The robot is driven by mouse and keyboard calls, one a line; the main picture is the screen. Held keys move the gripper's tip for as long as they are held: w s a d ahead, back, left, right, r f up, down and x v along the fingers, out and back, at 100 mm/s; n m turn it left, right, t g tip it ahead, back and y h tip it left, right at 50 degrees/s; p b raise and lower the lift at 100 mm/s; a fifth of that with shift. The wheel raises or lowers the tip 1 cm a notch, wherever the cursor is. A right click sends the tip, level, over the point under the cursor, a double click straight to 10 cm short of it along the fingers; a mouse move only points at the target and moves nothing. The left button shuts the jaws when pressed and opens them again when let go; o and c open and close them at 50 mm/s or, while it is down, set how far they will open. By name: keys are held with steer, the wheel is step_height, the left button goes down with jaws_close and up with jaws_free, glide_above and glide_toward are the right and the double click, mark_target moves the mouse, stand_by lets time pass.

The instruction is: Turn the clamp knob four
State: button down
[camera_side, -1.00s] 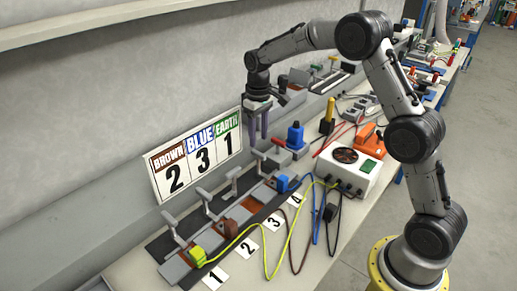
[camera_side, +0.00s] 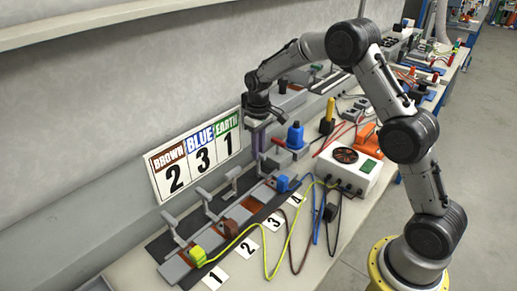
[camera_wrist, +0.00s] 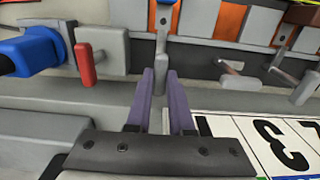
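My gripper (camera_side: 261,150) points down over the far end of the clamp row, behind the slot by label 4. In the wrist view its two purple fingers (camera_wrist: 160,75) are apart. The grey upright handle of clamp knob four (camera_wrist: 161,42) shows just beyond and between the fingertips; I cannot tell whether they touch it. The blue plug (camera_side: 282,183) sits at slot four. The brown plug (camera_side: 229,229) is at slot two and the yellow-green plug (camera_side: 197,254) at slot one. The other clamps, one of them (camera_side: 205,198), stand along the row.
A sign (camera_side: 196,158) reads brown 2, blue 3, earth 1. A red-handled block (camera_wrist: 86,64) and a large blue connector (camera_wrist: 32,50) stand close to the left in the wrist view. A white box (camera_side: 347,168) is right of the row. Cables cross the bench front.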

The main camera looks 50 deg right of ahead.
steer(key=shift+m, duration=0.4)
steer(key=m, duration=1.3)
steer(key=shift+r, duration=0.1)
steer(key=shift+m, duration=2)
steer(key=c, duration=0.8)
jaws_free()
